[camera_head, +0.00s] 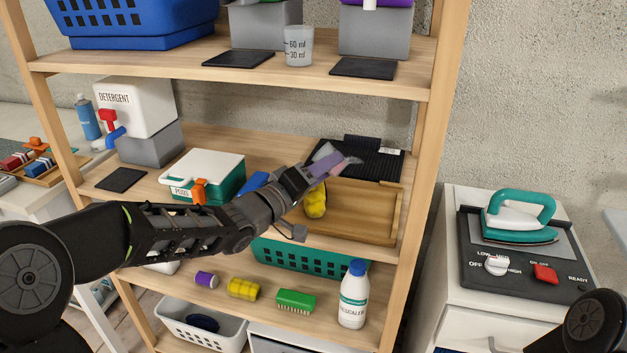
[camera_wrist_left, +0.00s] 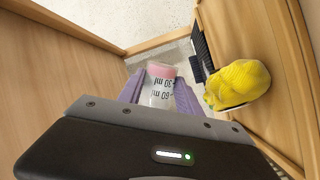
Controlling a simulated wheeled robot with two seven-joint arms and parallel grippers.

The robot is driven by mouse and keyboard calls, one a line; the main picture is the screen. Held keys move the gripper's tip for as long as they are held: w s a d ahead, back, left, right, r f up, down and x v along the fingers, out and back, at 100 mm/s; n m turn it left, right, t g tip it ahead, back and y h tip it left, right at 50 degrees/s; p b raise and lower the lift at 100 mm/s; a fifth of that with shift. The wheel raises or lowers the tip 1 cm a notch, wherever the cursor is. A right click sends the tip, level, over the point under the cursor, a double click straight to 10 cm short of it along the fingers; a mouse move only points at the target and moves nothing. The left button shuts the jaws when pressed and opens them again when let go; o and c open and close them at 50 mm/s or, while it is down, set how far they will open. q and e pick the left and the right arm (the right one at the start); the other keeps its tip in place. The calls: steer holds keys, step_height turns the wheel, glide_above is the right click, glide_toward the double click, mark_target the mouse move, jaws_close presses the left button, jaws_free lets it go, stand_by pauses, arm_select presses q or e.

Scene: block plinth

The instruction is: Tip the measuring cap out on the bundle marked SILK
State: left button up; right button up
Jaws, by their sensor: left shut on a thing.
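My left gripper (camera_head: 326,167) is shut on a clear measuring cap (camera_wrist_left: 160,86), with its purple fingers on either side of it. The cap has 30 ml and 60 ml marks, upside down in the wrist view, and pink at its far end. In the head view the gripper mostly hides the cap, so its exact tilt is unclear. A yellow bundle (camera_head: 315,203) lies below the gripper in the wooden tray (camera_head: 357,212); it also shows right of the cap in the wrist view (camera_wrist_left: 238,86). I cannot read SILK on anything. My right gripper is out of view.
Another measuring cup (camera_head: 298,46) stands on the upper shelf. A ribbed black mat (camera_head: 385,163) lies behind the tray. The pods box (camera_head: 207,172) and detergent dispenser (camera_head: 135,105) are left. A white bottle (camera_head: 353,297) stands on the lower shelf. The shelf post (camera_head: 420,150) is right.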

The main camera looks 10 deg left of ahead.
arm_select(q)
steer(key=shift+f+n, duration=0.25)
steer(key=shift+n, duration=0.15)
steer(key=shift+a+r+n, duration=0.1)
steer(key=shift+r+n, duration=0.2)
steer(key=shift+n, duration=0.6)
stand_by(1.0)
steer(key=shift+w+a+r+n+t+p, duration=0.1)
steer(key=shift+r+n+t+p, duration=0.1)
steer(key=shift+n+p, duration=0.25)
steer(key=shift+a+r+n+t+p, duration=0.1)
steer(key=shift+n+t+p, duration=0.15)
steer(key=shift+n, duration=0.3)
stand_by(1.4)
steer(key=shift+a+f+n, duration=0.1)
steer(key=shift+f+n, duration=0.3)
steer(key=shift+n, duration=0.4)
stand_by(1.3)
steer(key=shift+r+m, duration=0.6)
steer(key=shift+m, duration=0.2)
steer(key=shift+d+f+m+g+b, duration=0.2)
steer(key=shift+f+m+b, duration=0.25)
steer(key=shift+m+b, duration=0.2)
steer(key=shift+d+f+m+g+b, duration=0.1)
steer(key=shift+d+f+m+b, duration=0.05)
steer(key=shift+f+m+b, duration=0.4)
steer(key=shift+r+p, duration=0.35)
steer(key=shift+p, duration=0.1)
steer(key=shift+f+m, duration=0.1)
steer(key=shift+m, duration=0.3)
